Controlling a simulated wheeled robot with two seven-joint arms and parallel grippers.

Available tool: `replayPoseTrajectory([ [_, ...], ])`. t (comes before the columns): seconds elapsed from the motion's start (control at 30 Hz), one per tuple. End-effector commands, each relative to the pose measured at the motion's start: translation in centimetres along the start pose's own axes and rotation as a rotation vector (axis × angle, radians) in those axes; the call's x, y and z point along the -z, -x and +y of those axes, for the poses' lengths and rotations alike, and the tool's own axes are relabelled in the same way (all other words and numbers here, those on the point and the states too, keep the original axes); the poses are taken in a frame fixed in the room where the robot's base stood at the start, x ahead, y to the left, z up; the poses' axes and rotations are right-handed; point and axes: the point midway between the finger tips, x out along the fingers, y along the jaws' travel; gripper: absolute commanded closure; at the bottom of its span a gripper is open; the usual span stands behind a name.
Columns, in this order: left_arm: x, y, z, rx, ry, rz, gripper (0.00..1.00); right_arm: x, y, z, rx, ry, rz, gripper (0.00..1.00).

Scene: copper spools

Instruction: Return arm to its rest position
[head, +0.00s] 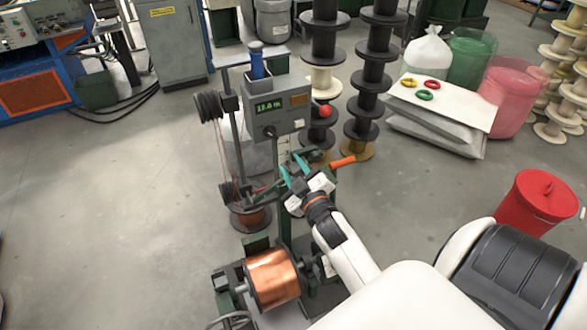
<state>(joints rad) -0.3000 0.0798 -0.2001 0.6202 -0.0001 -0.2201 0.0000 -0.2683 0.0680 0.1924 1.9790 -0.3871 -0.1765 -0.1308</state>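My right arm reaches in from the lower right. Its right gripper (294,171) has two teal fingers spread apart, with nothing visible between them. It is at the winding machine, below the grey control box (276,107) and left of the orange handle (343,162). Whether the fingers touch the machine, I cannot tell. A copper spool (272,279) is mounted low on the machine, to the left of my forearm. A smaller copper-wound spool (251,217) stands behind it. My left gripper is not in view.
A red bin (537,201) stands right of my arm. Stacked black spools (372,78) stand behind the machine. A white board (443,101) with coloured rings lies at the back right. The floor at left (100,210) is clear.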

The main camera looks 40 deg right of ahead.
Motion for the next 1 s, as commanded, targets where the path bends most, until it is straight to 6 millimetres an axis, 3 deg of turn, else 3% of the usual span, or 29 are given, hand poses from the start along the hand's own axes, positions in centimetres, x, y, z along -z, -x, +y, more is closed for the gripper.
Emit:
replayPoseTrajectory([
  [0.33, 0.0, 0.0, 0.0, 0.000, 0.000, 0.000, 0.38, 0.1, 0.0, 0.1, -0.001, -0.001, 0.001, 0.65],
  [0.47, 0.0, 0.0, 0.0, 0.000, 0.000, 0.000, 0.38, 1.8, -0.1, 1.8, -0.036, -0.015, 0.037, 0.65],
  [0.57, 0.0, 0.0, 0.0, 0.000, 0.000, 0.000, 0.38, 5.3, 0.3, 5.4, -0.110, -0.046, 0.112, 0.65],
  [0.63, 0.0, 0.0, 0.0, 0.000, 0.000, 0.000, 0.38, 8.8, 1.1, 8.9, -0.179, -0.074, 0.187, 0.65],
  [0.77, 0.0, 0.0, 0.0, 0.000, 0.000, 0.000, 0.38, 15.5, 4.3, 15.7, -0.313, -0.124, 0.347, 0.65],
  [0.87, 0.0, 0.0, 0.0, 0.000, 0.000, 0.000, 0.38, 20.5, 8.0, 20.4, -0.409, -0.155, 0.475, 0.65],
  [1.0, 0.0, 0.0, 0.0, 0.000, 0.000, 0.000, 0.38, 26.9, 14.8, 25.8, -0.529, -0.185, 0.661, 0.65],
])
